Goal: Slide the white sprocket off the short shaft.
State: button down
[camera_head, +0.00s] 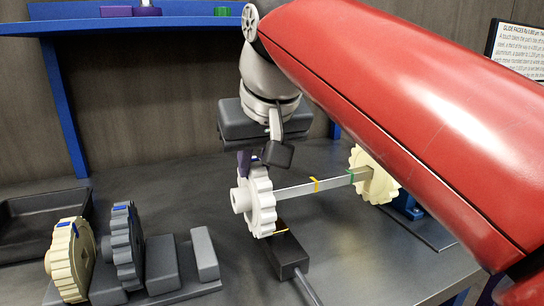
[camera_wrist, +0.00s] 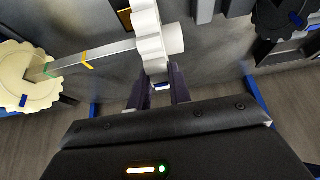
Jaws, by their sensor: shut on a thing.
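The white sprocket (camera_head: 262,207) stands upright at the left end of a grey square shaft (camera_head: 295,189), its round hub facing left. It also shows in the wrist view (camera_wrist: 149,35). A cream sprocket (camera_head: 372,176) is at the shaft's other end, partly behind my red arm; it shows in the wrist view (camera_wrist: 28,77). The shaft has a yellow band and a green band. My gripper (camera_head: 258,163) comes down from above and is shut on the white sprocket's upper rim; its fingers (camera_wrist: 157,86) flank the rim. The shaft's end inside the sprocket is hidden.
A dark block with a rod (camera_head: 289,262) lies below the sprocket. At front left, a rack (camera_head: 163,268) holds a cream sprocket (camera_head: 70,262) and a dark sprocket (camera_head: 123,245). A black tray (camera_head: 40,208) is behind it. A blue shelf (camera_head: 180,22) spans the back.

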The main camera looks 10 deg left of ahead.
aim_at(238, 194)
jog(key=shift+s+a, duration=0.75)
jog(key=shift+a, duration=0.35)
jog(key=shift+r, duration=0.1)
notch_tip(238, 194, up, 7)
dwell(0.3)
jog(key=shift+a, duration=0.1)
